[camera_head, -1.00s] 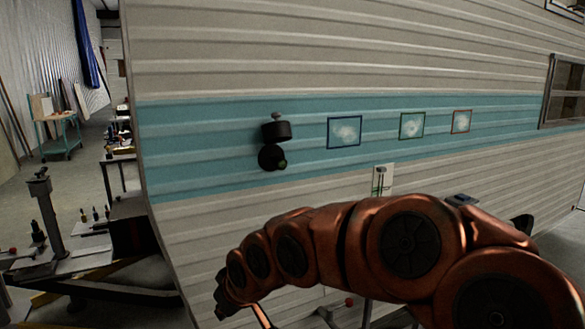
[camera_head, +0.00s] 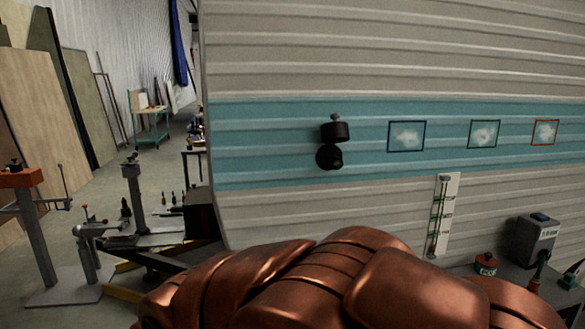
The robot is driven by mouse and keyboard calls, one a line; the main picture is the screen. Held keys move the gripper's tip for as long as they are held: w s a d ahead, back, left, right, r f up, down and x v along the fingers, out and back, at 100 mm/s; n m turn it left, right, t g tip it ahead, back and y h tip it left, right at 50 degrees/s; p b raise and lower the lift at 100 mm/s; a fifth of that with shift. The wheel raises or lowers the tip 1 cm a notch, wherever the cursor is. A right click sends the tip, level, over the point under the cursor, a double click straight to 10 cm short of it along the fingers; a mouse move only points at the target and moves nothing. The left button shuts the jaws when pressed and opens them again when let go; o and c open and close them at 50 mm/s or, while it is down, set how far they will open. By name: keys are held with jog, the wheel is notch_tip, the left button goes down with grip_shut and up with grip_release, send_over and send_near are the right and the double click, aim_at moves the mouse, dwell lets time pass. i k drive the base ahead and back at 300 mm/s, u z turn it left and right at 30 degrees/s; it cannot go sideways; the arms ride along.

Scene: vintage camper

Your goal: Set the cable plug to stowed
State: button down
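No part is clearly recognisable as the cable plug. A white upright plate (camera_head: 433,243) on the camper wall has a grey knob at its top, green marks and small labels too small to read. At the right, a grey box (camera_head: 537,240) with a dark cable stands on a dark surface, beside a red and black piece (camera_head: 486,265) with a label. A black two-part round fixture (camera_head: 334,132) is on the blue band of the wall. My copper arm fills the bottom middle, below the plate. My gripper is out of view.
The camper wall (camera_head: 300,60) fills the middle and right. Three small framed pictures (camera_head: 406,136) hang on its blue band. At the left are a metal stand (camera_head: 36,240), a dark frame with tools, leaning boards (camera_head: 25,130) and a teal cart (camera_head: 150,125). Grey floor lies between them.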

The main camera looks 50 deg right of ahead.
aim_at(335, 163)
jog(key=u, duration=0.75)
jog(key=k, duration=0.7)
jog(key=z, duration=1.4)
